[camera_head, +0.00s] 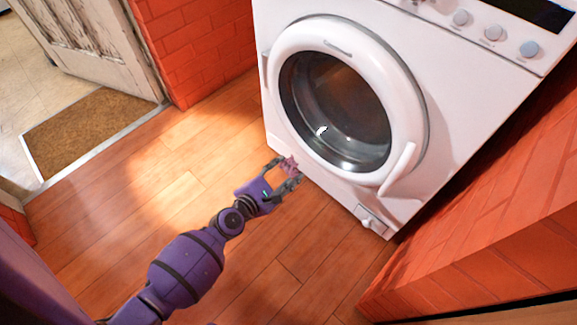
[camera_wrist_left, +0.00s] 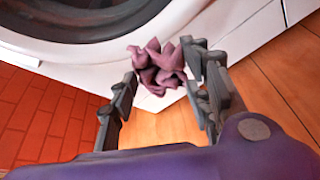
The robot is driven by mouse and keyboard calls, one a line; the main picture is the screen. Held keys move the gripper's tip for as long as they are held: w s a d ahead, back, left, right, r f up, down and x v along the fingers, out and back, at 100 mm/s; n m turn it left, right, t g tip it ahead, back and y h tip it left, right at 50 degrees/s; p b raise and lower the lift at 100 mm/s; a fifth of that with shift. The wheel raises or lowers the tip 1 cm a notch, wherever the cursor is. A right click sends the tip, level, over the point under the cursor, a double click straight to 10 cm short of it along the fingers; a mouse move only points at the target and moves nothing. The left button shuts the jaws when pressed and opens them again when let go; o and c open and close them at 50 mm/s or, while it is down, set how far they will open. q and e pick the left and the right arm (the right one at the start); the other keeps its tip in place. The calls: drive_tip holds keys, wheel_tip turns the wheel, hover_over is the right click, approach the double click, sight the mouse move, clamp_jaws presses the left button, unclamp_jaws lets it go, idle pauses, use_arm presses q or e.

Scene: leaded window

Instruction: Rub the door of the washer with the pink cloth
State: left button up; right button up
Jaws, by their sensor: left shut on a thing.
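The white washer (camera_head: 268,45) stands against the brick wall, its round door (camera_head: 340,105) closed, with a white rim and dark glass. The door's lower rim also shows in the left wrist view (camera_wrist_left: 110,62). My left gripper (camera_head: 288,169) is shut on the crumpled pink cloth (camera_wrist_left: 157,66), which sticks out beyond the fingertips. In the head view the cloth (camera_head: 289,165) is small, in front of the washer's lower left front. The cloth appears close to the washer front, below the door; I cannot tell whether it touches. My right gripper is not in view.
Orange brick walls flank the washer at left (camera_head: 205,50) and right (camera_head: 490,210). The wooden floor (camera_head: 130,190) in front is clear. A brown doormat (camera_head: 85,130) lies by a worn white door (camera_head: 90,40). Knobs (camera_head: 493,33) line the washer's top panel.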

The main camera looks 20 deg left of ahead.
use_arm(q)
drive_tip(key=shift+s, duration=0.1)
drive_tip(key=shift+s+a+b, duration=0.25)
drive_tip(key=shift+s+a, duration=0.05)
drive_tip(key=shift+s, duration=0.4)
drive_tip(key=shift+s+a+b, duration=0.2)
drive_tip(key=shift+s+a, duration=0.05)
drive_tip(key=shift+s, duration=0.45)
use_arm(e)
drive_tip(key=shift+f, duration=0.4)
